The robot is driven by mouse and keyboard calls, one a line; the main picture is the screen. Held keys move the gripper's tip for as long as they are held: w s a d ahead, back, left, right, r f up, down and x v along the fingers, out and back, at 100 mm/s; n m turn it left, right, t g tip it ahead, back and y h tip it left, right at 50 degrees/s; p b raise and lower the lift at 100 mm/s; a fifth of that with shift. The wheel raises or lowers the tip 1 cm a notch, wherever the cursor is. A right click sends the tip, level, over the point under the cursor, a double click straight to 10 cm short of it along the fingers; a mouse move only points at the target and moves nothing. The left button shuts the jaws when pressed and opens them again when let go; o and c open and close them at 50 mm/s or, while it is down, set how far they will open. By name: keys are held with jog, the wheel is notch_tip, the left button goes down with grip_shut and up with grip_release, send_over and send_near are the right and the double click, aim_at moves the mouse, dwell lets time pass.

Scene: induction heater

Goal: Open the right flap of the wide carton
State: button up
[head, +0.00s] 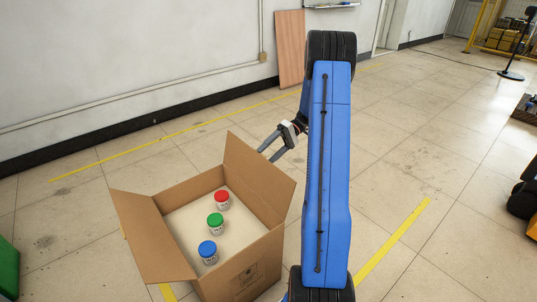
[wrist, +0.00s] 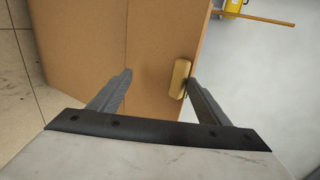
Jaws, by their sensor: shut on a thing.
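The wide carton (head: 236,276) stands open on the floor at lower left of the head view. Its right flap (head: 258,172) stands up and leans outward from the right rim. Its left flap (head: 150,238) is folded outward. My gripper (head: 265,152) is at the outer side of the right flap near its far top edge and is shut on that flap. In the wrist view, brown cardboard (wrist: 95,45) fills much of the picture behind my fingers (wrist: 158,78). A small tan block (wrist: 180,78) shows beside the right finger. The exact contact is unclear.
Inside the carton are jars with a red lid (head: 222,195), a green lid (head: 215,219) and a blue lid (head: 207,248). A wooden board (head: 290,48) leans on the wall behind. The tiled floor right of my arm is largely clear.

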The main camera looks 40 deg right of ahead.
jog(key=shift+o, duration=0.2)
jog(key=shift+s+a+f, duration=0.15)
jog(key=shift+s+f, duration=0.05)
jog(key=shift+f, duration=0.3)
jog(key=o, duration=1)
jog(key=shift+f, duration=0.1)
jog(key=shift+c, duration=0.7)
jog(key=shift+w+d+f, duration=0.1)
jog(key=shift+d+f, duration=0.1)
jog(key=shift+d, duration=1.05)
jog(key=shift+c, duration=1.1)
jog(key=shift+d+f, duration=0.15)
jog(key=shift+d, duration=0.4)
jog(key=shift+d+f, duration=0.15)
jog(key=shift+d, duration=0.4)
jog(key=c, duration=0.5)
jog(key=d+f, duration=0.3)
jog(key=d, duration=1.2)
jog(key=shift+w+f, duration=0.15)
jog(key=shift+w, duration=0.25)
